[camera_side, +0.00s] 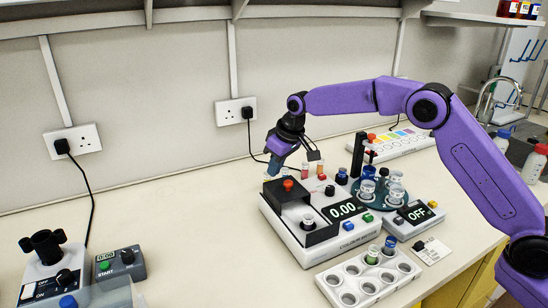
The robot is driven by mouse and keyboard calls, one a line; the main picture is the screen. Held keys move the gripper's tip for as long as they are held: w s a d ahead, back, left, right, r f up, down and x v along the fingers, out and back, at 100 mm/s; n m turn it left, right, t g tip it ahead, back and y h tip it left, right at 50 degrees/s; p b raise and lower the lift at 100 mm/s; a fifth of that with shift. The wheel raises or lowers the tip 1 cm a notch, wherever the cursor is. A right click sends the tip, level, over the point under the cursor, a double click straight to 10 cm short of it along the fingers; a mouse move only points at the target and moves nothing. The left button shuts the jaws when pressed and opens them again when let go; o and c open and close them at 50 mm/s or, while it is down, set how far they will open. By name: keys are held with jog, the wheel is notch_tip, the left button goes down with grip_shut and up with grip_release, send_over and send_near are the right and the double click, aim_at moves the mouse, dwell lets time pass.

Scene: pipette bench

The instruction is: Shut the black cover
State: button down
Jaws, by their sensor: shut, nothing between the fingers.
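The black cover (284,194), with an orange knob on top, sits at the back left end of a dark strip on the white colour meter (300,245). The meter's display reads 0.00. My gripper (272,171) is shut and empty, pointing down just behind and left of the cover. Whether its fingertips touch the cover cannot be told from this view.
A round blue rack (383,200) of vials and a small unit (414,214) reading OFF stand right of the meter. A white well tray (370,278) lies in front. A timer (120,264) and another device are at front left. The bench left of the meter is clear.

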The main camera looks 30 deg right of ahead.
jog(key=shift+s+d+f, duration=0.15)
jog(key=shift+s+d, duration=0.15)
jog(key=shift+s, duration=0.3)
jog(key=shift+s+d+f, duration=0.1)
jog(key=shift+s+d, duration=0.15)
jog(key=shift+s, duration=0.3)
jog(key=shift+s, duration=0.1)
jog(key=shift+s+f, duration=0.15)
jog(key=shift+s, duration=6.15)
notch_tip(320, 180, up, 11)
jog(key=shift+w+a+f, duration=0.15)
jog(key=shift+w+a, duration=0.05)
jog(key=shift+w, duration=0.15)
